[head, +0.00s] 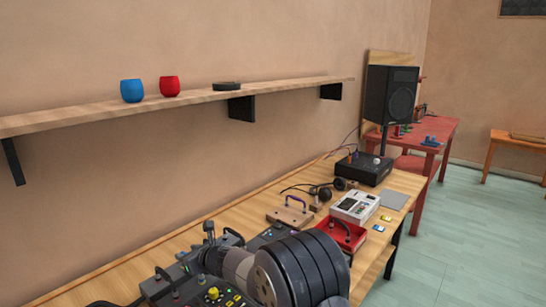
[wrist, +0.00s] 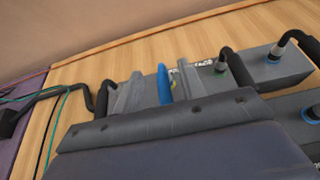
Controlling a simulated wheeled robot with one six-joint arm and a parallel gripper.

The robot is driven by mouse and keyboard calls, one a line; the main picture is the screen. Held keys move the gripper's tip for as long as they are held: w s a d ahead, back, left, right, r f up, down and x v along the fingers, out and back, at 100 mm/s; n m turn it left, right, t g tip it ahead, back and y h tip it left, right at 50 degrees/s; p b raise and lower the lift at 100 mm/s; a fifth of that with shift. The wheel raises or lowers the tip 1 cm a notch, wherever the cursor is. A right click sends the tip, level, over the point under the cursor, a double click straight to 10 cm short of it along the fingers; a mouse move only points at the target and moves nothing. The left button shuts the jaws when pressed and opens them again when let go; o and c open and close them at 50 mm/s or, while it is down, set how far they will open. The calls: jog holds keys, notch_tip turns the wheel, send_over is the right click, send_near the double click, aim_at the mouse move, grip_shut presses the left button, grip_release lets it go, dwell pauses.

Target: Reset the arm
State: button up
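My arm (head: 300,272) fills the lower middle of the head view, folded low over the near table. My gripper's fingertips cannot be made out in the head view, where the arm's own links cover that area. In the wrist view a dark grey bolted part (wrist: 180,135), apparently mine, fills the lower middle. Just beyond it are grey boxes (wrist: 290,66) with black bar handles, knobs and an upright blue piece (wrist: 164,84). I cannot clearly separate my fingers from these parts, and I see nothing surely held.
The wooden table (head: 180,245) carries control boxes (head: 165,285), a red tray (head: 345,237), a white device (head: 355,206), headphones and a black box (head: 364,168). A shelf (head: 60,120) above holds a blue cup (head: 132,91), a red cup (head: 169,86) and a black disc. Floor is open at right.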

jog(key=shift+r+p, duration=0.6)
jog(key=shift+r, duration=0.15)
jog(key=shift+f+p, duration=0.1)
jog(key=shift+p, duration=0.25)
jog(key=shift+f, duration=0.15)
